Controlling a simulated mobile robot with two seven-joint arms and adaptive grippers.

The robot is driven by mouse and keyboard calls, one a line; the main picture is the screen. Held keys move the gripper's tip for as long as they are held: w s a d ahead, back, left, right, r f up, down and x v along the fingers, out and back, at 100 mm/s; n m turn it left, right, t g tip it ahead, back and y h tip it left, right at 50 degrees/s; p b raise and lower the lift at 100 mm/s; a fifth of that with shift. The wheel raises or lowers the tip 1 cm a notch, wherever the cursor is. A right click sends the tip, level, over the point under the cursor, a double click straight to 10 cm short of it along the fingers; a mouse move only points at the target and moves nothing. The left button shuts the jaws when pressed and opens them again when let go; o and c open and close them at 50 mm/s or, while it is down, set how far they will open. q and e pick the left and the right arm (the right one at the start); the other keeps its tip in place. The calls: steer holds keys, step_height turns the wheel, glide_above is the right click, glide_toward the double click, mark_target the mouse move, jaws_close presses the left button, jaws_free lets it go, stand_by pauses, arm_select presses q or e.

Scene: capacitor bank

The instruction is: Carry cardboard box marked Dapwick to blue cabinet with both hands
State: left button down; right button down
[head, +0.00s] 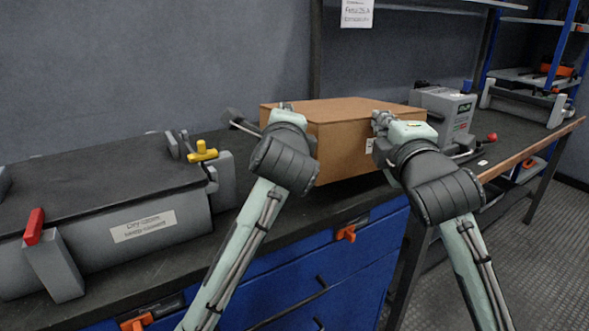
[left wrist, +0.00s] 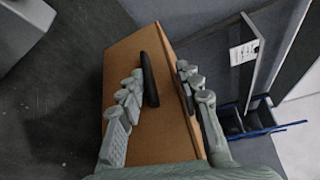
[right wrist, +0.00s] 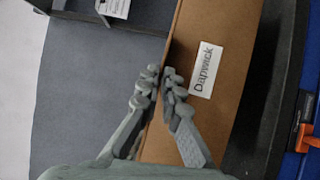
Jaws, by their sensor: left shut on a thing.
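The cardboard box marked Dapwick (head: 345,140) is brown, at the middle of the head view. It is over the dark top of the blue cabinet (head: 345,262); I cannot tell whether it touches. Its Dapwick label (right wrist: 205,70) shows in the right wrist view. A dark slot (left wrist: 149,80) shows in its face in the left wrist view. My left gripper (head: 285,106) is shut on the box, its fingers (left wrist: 160,80) astride an edge. My right gripper (head: 378,122) is at the box's right end. Its fingertips (right wrist: 164,78) are close together at an edge; their grip is unclear.
A grey long machine (head: 110,205) with red and yellow handles stands on the counter at left. A grey unit (head: 443,108) with a red knob is just right of the box. A wood-edged bench (head: 540,130) extends right. Grey floor is open at lower right.

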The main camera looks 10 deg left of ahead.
mark_target(375, 133)
arm_select(q)
steer(key=shift+d+f, duration=0.1)
steer(key=shift+d, duration=0.05)
arm_select(e)
steer(key=shift+s+r, duration=0.1)
